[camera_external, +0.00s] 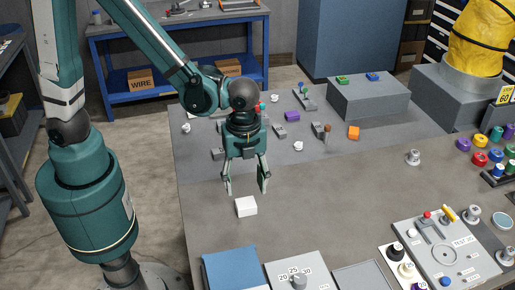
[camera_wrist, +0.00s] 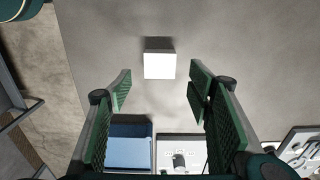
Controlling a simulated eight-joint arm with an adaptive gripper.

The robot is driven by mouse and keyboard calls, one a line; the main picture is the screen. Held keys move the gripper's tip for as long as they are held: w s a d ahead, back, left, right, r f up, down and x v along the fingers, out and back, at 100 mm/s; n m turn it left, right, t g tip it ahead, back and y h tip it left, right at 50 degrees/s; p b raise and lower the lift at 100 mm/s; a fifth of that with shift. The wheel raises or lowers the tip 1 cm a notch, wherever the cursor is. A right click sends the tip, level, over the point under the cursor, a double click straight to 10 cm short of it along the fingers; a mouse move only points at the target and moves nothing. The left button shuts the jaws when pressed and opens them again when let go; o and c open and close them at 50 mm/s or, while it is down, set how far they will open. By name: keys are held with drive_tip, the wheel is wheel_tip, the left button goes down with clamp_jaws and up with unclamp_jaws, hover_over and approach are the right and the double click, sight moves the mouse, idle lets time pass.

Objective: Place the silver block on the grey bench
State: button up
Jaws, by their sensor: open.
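A small pale block (camera_external: 246,206), near white in this light, is the likely silver block. It sits on the grey bench top (camera_external: 330,200) near its left edge. In the wrist view the block (camera_wrist: 160,63) lies beyond the fingertips, centred between them sideways. My gripper (camera_external: 246,188) points down with its fingers spread and empty, above the block. In the wrist view the gripper (camera_wrist: 160,92) shows both green-padded fingers apart with bare bench between them. The fingers do not appear to touch the block.
A blue panel (camera_external: 231,269), a dial box (camera_external: 297,272) and a test panel (camera_external: 446,248) line the front. The middle of the bench is clear.

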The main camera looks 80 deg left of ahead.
drive_tip(key=shift+r, duration=2)
drive_tip(key=s+a+r+n+t, duration=0.3)
drive_tip(key=a+r+n, duration=0.5)
drive_tip(key=a, duration=0.3)
drive_tip(key=s+a+r+n+t, duration=0.4)
drive_tip(key=s+a+r+n, duration=0.2)
drive_tip(key=a+r+n, duration=0.2)
drive_tip(key=shift+a+r+n, duration=0.4)
drive_tip(key=shift+a+n, duration=0.6)
drive_tip(key=shift+a, duration=1)
drive_tip(key=shift+s, duration=0.1)
idle(2.0)
